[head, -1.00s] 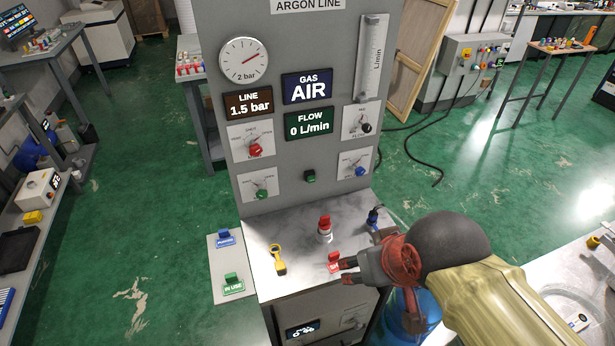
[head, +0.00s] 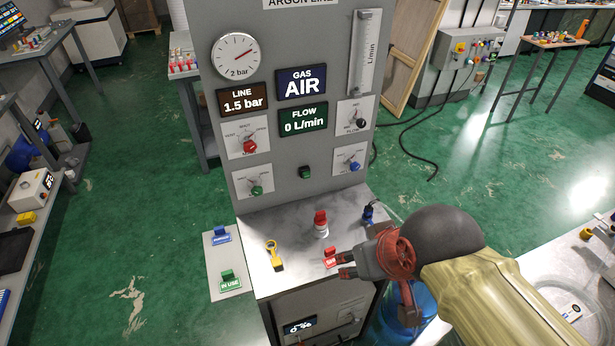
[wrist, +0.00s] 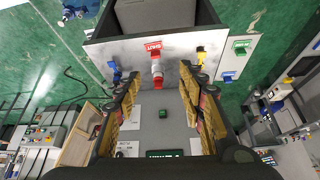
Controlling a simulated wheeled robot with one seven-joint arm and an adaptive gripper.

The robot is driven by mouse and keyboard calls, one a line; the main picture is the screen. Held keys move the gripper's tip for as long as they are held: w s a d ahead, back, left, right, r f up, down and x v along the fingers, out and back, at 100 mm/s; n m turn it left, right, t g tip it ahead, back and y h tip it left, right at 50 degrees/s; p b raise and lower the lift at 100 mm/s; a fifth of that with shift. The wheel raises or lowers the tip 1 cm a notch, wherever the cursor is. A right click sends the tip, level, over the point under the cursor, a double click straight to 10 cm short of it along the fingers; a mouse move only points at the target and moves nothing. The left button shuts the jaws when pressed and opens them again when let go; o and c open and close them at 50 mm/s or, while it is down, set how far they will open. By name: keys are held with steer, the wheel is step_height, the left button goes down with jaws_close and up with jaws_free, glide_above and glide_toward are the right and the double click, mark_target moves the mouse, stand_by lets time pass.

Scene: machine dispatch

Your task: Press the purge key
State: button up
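A small dark green square key (head: 305,172) sits low in the middle of the grey argon line panel (head: 215,110). I can read no label on it. In the wrist view the green key (wrist: 163,114) shows between my fingers, farther off on the panel. My gripper (head: 342,264) is over the right part of the shelf in front of the panel, below and right of the key. The wrist view shows my gripper (wrist: 160,76) open, with two spread fingers and nothing between them. It appears apart from the key.
The shelf (head: 290,218) holds a red-topped fitting (head: 321,222), a yellow tool (head: 274,257), a red tag (head: 330,258) and a blue connector (head: 368,212). Knobs sit around the key, including a green one (head: 257,190) and a blue one (head: 355,166). The displays read AIR, 1.5 bar and 0 L/min.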

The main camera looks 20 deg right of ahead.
jaws_close()
stand_by(1.6)
